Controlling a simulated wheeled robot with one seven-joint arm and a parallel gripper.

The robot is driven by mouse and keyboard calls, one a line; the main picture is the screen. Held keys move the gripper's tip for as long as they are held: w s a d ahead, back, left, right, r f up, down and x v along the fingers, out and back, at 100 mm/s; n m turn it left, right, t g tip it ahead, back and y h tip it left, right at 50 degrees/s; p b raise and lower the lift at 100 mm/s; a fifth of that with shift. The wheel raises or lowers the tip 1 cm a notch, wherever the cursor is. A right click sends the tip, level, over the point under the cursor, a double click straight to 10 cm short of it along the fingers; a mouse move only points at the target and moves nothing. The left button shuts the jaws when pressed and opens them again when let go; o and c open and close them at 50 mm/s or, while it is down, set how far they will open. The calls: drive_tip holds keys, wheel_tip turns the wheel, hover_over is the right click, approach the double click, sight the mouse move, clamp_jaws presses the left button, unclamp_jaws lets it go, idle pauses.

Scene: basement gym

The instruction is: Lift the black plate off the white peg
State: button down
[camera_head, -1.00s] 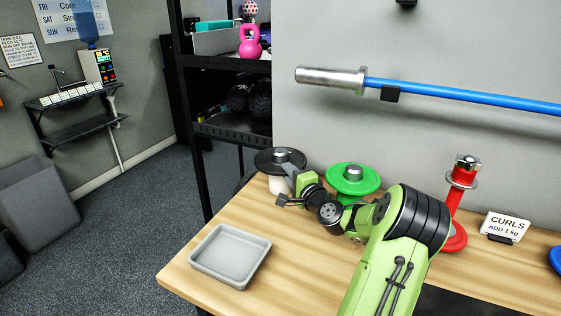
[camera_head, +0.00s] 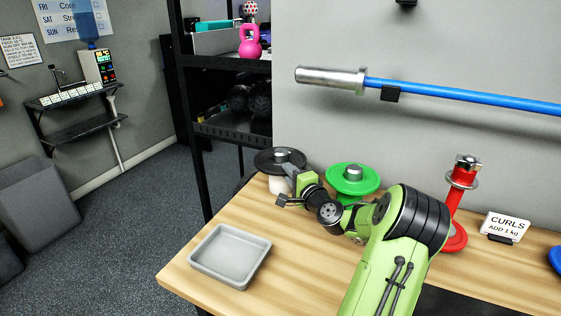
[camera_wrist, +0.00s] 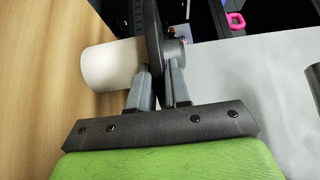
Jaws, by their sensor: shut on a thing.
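The black plate (camera_head: 266,160) sits around the top of the white peg (camera_head: 276,184) at the back left of the wooden bench. The plate's grey hub sticks up in its middle. In the wrist view the black plate (camera_wrist: 153,38) shows edge-on, with the white peg (camera_wrist: 112,66) to its left. My gripper (camera_wrist: 160,82) is shut on the plate's rim, one finger on each side. In the head view my gripper (camera_head: 288,184) is at the plate's near right edge, partly hidden by my wrist.
A green plate (camera_head: 366,178) on its peg stands close to the right of my wrist. A red peg (camera_head: 455,202) and a CURLS sign (camera_head: 505,227) are farther right. A grey tray (camera_head: 232,282) lies on the bench (camera_head: 290,268) in front. A black shelf (camera_head: 192,130) stands behind left.

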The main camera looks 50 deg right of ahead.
drive_tip(key=shift+r, duration=0.15)
drive_tip(key=shift+r, duration=0.1)
wheel_tip(320, 180, up, 18)
drive_tip(key=p, duration=0.7)
